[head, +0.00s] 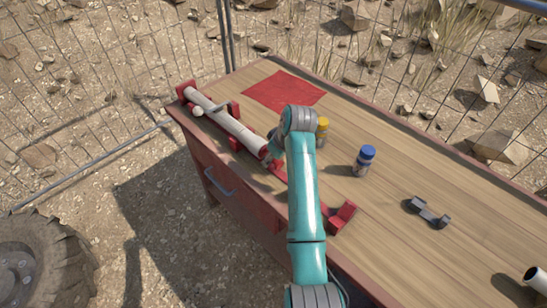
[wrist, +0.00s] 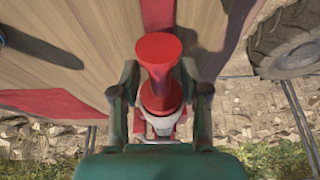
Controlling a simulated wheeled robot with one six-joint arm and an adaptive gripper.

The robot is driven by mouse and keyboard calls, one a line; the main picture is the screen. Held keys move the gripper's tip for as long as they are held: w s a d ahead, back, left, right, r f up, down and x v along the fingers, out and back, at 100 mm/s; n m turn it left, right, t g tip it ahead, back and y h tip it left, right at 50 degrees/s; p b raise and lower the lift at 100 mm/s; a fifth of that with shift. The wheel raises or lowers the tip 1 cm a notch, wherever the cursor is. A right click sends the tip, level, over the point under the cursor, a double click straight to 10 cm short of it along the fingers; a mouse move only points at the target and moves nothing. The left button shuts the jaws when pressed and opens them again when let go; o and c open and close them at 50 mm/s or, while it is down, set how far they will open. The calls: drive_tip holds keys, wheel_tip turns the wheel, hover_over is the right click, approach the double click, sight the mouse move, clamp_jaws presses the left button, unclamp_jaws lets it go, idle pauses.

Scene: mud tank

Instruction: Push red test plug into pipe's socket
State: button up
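The white pipe (head: 230,125) lies in red supports along the left edge of the workbench (head: 440,165). Its near end is beside my gripper, which my arm largely hides in the head view. In the wrist view the red test plug (wrist: 159,50) stands between the two fingers of my gripper (wrist: 160,80), with its wide round head towards the top of the picture. The fingers look closed against its sides. A white part, apparently the pipe end (wrist: 162,125), shows just beyond the plug, roughly in line. Whether the plug touches or enters the socket is hidden.
A red block (head: 343,216) stands near the bench's front edge. A yellow-capped jar (head: 322,131), a blue-capped jar (head: 364,161), a grey bracket (head: 428,212) and a white tube (head: 537,281) are to the right. A red mat (head: 283,90) lies flat behind.

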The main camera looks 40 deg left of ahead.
drive_tip(key=v, duration=1.2)
